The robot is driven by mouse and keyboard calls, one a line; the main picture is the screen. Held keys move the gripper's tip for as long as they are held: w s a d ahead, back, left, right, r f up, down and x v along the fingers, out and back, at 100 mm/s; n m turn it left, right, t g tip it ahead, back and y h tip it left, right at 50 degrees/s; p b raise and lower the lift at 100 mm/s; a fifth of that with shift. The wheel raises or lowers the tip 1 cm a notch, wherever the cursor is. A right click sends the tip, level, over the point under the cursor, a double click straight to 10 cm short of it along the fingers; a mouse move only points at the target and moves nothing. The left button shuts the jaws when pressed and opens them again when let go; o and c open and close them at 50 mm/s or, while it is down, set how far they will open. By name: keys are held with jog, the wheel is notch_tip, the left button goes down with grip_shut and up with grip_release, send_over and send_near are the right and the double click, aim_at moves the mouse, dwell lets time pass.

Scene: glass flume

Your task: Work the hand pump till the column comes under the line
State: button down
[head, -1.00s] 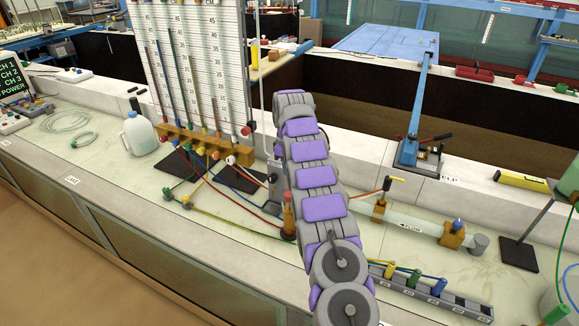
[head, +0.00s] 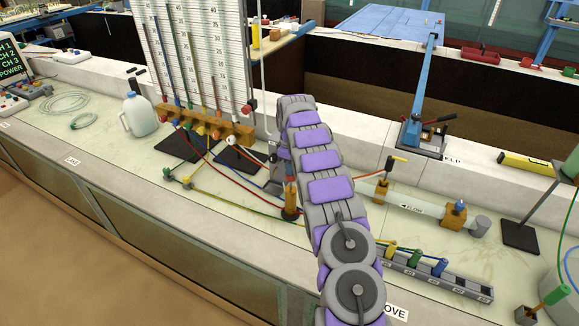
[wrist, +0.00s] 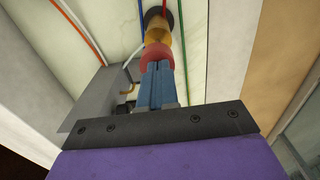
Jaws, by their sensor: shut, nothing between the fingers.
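The hand pump (head: 291,200), a small orange-brass cylinder on a dark round base, stands on the bench and is partly covered by my arm in the head view. In the wrist view its red knob (wrist: 158,57) tops the orange body (wrist: 158,32). My gripper (wrist: 157,78) is shut and empty, its blue fingers pointing at the knob; I cannot tell whether they touch it.
A grey box (wrist: 85,95) stands close beside the pump. Coloured tubes run across the bench top to the brass manifold (head: 215,126). A clear flow tube (head: 415,205) and a rack with coloured plugs (head: 440,278) lie to the right. A jug (head: 138,115) stands at left.

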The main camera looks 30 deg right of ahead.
aim_at(291, 177)
jog(key=shift+d, duration=0.1)
jog(key=shift+d+f, duration=0.1)
jog(key=shift+d, duration=0.05)
jog(key=shift+f, duration=0.35)
jog(key=shift+s+a+f+p, duration=0.15)
jog(key=shift+f+p, duration=0.5)
jog(key=shift+f, duration=1.5)
jog(key=shift+a+r, duration=0.1)
